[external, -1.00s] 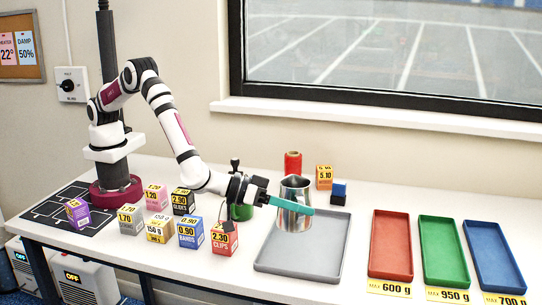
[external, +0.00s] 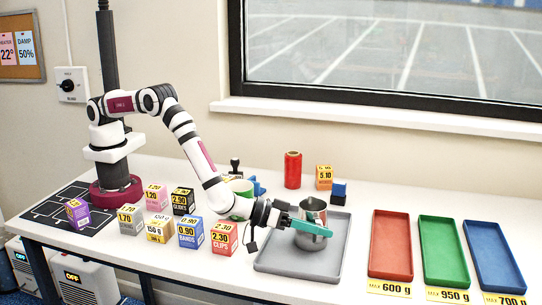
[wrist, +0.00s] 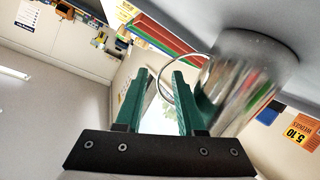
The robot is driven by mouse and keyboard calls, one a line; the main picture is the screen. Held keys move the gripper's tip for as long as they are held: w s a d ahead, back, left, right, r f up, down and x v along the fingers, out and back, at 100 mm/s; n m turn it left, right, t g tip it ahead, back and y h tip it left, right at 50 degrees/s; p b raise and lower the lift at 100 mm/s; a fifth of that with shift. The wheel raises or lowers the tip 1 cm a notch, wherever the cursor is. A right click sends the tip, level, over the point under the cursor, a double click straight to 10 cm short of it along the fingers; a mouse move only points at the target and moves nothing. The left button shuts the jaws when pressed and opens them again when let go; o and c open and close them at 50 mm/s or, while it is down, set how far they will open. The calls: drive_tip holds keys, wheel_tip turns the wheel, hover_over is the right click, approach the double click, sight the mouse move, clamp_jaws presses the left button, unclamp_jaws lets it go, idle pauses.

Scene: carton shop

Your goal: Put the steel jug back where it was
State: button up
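The steel jug (external: 313,212) stands upright on the grey tray (external: 270,262), in the tray's upper middle part. My gripper (external: 318,230) is low over the tray, its green fingers crossing the front of the jug in the external view. In the wrist view my gripper (wrist: 163,75) shows a clear gap between its fingers. The jug (wrist: 250,75) is just right of them there, and its thin wire-like handle loops behind the right finger into the gap. I cannot tell whether a finger touches the jug.
A red spool (external: 292,170), a 5.10 box (external: 324,177) and a blue-black block (external: 338,193) stand behind the tray. Several price boxes, among them the red CLIPS box (external: 223,238), stand left of it. Red (external: 391,278), green and blue trays lie right.

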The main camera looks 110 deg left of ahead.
drive_tip(key=v, duration=1.2)
drive_tip(key=s+r+m+g+h, duration=0.4)
drive_tip(key=s+r+m+h, duration=0.15)
drive_tip(key=r, duration=0.25)
drive_tip(key=s+a+r+m+g+y, duration=0.1)
drive_tip(key=s+a, duration=0.5)
drive_tip(key=s, duration=0.6)
drive_tip(key=s+a+r+m+g+y, duration=0.2)
drive_tip(key=s+a+m+g, duration=0.2)
drive_tip(key=s, duration=0.8)
drive_tip(key=s+a+r+m+g+y, duration=0.1)
drive_tip(key=s+a+m+g, duration=0.1)
drive_tip(key=s+a+g, duration=0.3)
drive_tip(key=s+a, duration=0.4)
drive_tip(key=s, duration=0.4)
drive_tip(key=shift+r+m, duration=0.15)
drive_tip(key=shift+m, duration=0.2)
